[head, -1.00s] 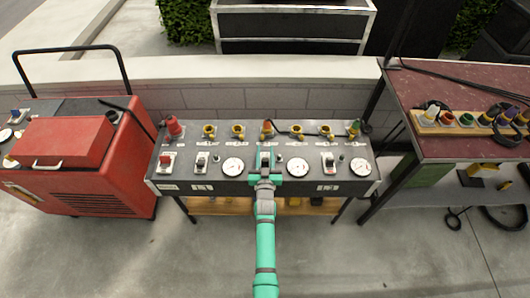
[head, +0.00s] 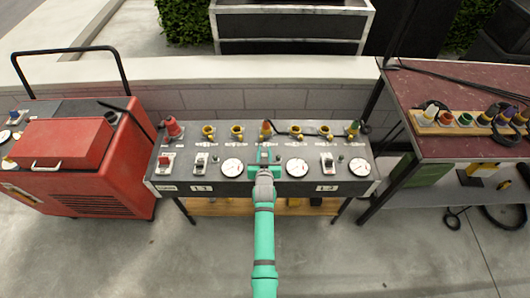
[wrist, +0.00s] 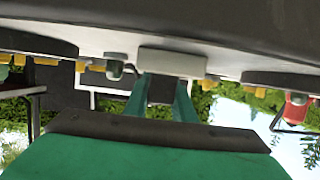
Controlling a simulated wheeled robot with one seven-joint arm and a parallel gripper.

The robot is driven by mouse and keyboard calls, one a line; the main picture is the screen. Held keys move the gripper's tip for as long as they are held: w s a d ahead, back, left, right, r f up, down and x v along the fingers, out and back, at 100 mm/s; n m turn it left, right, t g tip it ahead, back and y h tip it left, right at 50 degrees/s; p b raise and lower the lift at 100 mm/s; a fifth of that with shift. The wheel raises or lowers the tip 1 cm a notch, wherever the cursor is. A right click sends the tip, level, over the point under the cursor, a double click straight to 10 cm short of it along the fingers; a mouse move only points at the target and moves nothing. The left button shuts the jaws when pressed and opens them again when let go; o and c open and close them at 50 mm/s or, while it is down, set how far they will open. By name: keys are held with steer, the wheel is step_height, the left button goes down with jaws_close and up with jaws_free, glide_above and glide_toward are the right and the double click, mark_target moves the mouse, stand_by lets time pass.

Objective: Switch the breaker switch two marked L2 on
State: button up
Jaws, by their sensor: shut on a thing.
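The dark breaker panel (head: 222,182) fills the middle of the head view. My gripper (head: 264,154) is at that middle place, between two round gauges. In the wrist view its teal fingers reach to a pale grey block (wrist: 172,62) on the panel and are shut on it. The lever's position is hidden.
A gauge (head: 232,167) and another gauge (head: 297,167) flank my gripper closely. Several coloured plugs line the panel's back. A red generator (head: 65,148) stands left, and a dark-red table (head: 450,90) stands right. Open concrete lies in front.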

stand_by(0.4)
steer(key=o, duration=1.1)
steer(key=shift+s, duration=0.1)
steer(key=shift+c, duration=0.2)
steer(key=v, duration=1)
steer(key=shift+s+r, duration=0.3)
